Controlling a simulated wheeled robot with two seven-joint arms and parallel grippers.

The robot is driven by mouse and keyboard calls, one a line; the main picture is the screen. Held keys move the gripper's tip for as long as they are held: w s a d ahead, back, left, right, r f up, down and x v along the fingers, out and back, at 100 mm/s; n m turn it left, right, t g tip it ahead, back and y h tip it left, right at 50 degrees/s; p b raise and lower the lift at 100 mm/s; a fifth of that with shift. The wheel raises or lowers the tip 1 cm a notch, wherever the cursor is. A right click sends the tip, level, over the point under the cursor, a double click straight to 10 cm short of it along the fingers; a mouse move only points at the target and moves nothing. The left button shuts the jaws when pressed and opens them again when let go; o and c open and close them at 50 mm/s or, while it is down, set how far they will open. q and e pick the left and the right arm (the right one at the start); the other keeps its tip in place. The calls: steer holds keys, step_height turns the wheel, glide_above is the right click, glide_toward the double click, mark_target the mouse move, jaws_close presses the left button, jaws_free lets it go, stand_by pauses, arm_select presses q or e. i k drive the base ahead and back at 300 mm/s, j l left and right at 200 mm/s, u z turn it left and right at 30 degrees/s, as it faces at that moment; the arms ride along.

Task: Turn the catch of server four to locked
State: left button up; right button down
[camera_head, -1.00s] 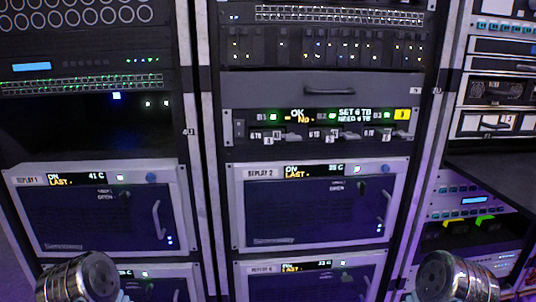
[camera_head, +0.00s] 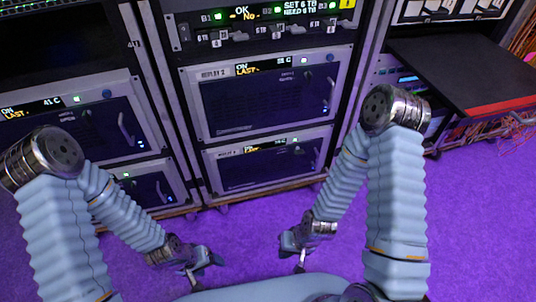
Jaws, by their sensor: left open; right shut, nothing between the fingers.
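The lower middle server (camera_head: 262,172) in the central rack has a dark front and a small lit display (camera_head: 266,146). Its name label is too small to read surely, but it sits below the one marked Replay 2 (camera_head: 262,100). Its catch, near the upper right of its front, is too small and dark to make out. My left gripper (camera_head: 203,270) is open, low in front of the racks over the purple floor. My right gripper (camera_head: 300,262) is shut and empty, also low, right of the left one. Both are apart from the servers.
Two more servers stand in the left rack, Replay 1 (camera_head: 75,125) and one below it (camera_head: 150,190). A black shelf (camera_head: 450,75) with a red front edge juts out at the right. The purple floor (camera_head: 250,235) before the racks is clear.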

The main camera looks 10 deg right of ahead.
mark_target(299, 152)
steer(key=k+l, duration=0.1)
steer(key=l, duration=0.25)
steer(key=k+l+u, duration=0.1)
steer(key=l, duration=0.3)
steer(key=k+l, duration=0.1)
steer(key=l, duration=0.25)
steer(key=k+l, duration=0.1)
steer(key=l, duration=0.3)
steer(key=u, duration=0.05)
